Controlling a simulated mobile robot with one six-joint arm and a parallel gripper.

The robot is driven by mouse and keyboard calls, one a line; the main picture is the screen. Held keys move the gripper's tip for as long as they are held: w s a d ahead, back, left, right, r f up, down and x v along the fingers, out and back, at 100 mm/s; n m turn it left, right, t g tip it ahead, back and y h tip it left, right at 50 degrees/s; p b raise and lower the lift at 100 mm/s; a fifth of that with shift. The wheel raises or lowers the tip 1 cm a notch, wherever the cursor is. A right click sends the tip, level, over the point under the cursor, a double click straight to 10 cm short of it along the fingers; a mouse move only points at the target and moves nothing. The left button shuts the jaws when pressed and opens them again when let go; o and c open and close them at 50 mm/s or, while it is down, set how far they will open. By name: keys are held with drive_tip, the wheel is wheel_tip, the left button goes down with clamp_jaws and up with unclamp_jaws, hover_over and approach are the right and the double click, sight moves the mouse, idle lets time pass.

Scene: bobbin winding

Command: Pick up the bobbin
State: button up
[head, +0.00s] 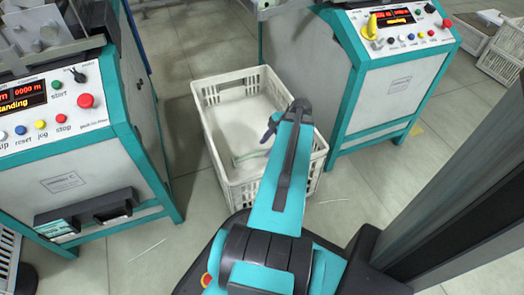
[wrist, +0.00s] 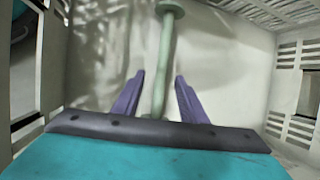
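The bobbin is a pale green rod with a round flange at its end. In the wrist view the bobbin (wrist: 165,55) runs from the top edge down between the two purple fingers of my gripper (wrist: 158,88). The fingers are apart, with a gap on each side of the rod. In the head view the bobbin (head: 252,155) lies inside the white crate (head: 217,165), partly hidden by my arm. My gripper (head: 268,130) shows there over the crate, largely covered by the arm.
The crate's slatted walls stand around my gripper. A teal and white machine (head: 85,170) with a control panel stands at left, another (head: 375,85) at right. More white crates (head: 505,50) are at the far right.

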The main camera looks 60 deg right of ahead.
sight(260, 152)
drive_tip(key=shift+f, duration=0.1)
idle(0.3)
drive_tip(key=shift+b+x, duration=1.9)
drive_tip(key=shift+x, duration=0.65)
drive_tip(key=shift+w, duration=0.2)
drive_tip(key=shift+c, duration=0.2)
clamp_jaws()
